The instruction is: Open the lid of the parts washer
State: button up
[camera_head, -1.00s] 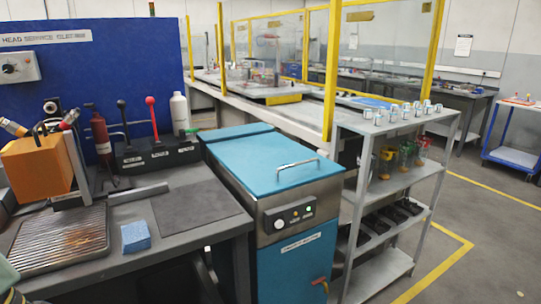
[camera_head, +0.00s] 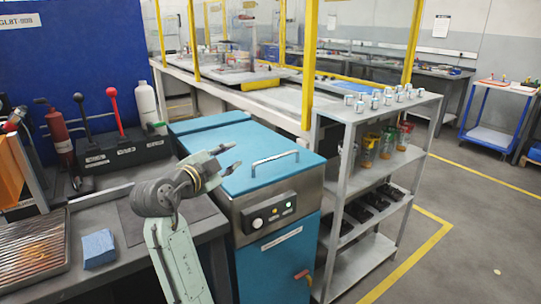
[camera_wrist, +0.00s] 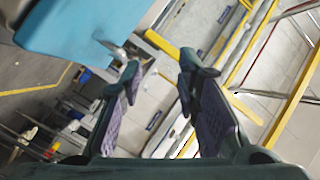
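The parts washer (camera_head: 278,258) is a blue and steel cabinet with a flat blue lid (camera_head: 235,150). The lid lies shut, with a silver bar handle (camera_head: 274,161) near its front right edge. My gripper (camera_head: 229,158) is over the left part of the lid, left of the handle and apart from it. In the wrist view my gripper (camera_wrist: 160,78) has its two fingers spread with nothing between them. A corner of the blue lid (camera_wrist: 75,32) shows at the upper left there, with part of the handle (camera_wrist: 113,48) near the left finger.
A grey shelf rack (camera_head: 335,190) with several small cans on top stands close to the washer's right. The workbench (camera_head: 190,203) on the left bears a lever box (camera_head: 120,155), a blue sponge (camera_head: 98,248) and a metal grate. Floor is open at far right.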

aim_at(270, 159)
jog(key=d+f+m+g, duration=0.1)
jog(key=d+m+h, duration=0.1)
jog(key=d, duration=0.1)
jog(key=w+d+f+m+g+h, duration=0.1)
jog(key=d, duration=0.1)
jog(key=shift+d+f+g, duration=0.2)
jog(key=shift+f+g, duration=0.1)
jog(key=p+x, duration=0.3)
jog(key=x, duration=0.5)
jog(key=shift+w+r, duration=0.15)
jog(key=shift+p+x, duration=0.35)
jog(key=shift+x, duration=0.45)
jog(key=shift+c, duration=0.2)
grip_shut()
jog(key=shift+a, duration=0.1)
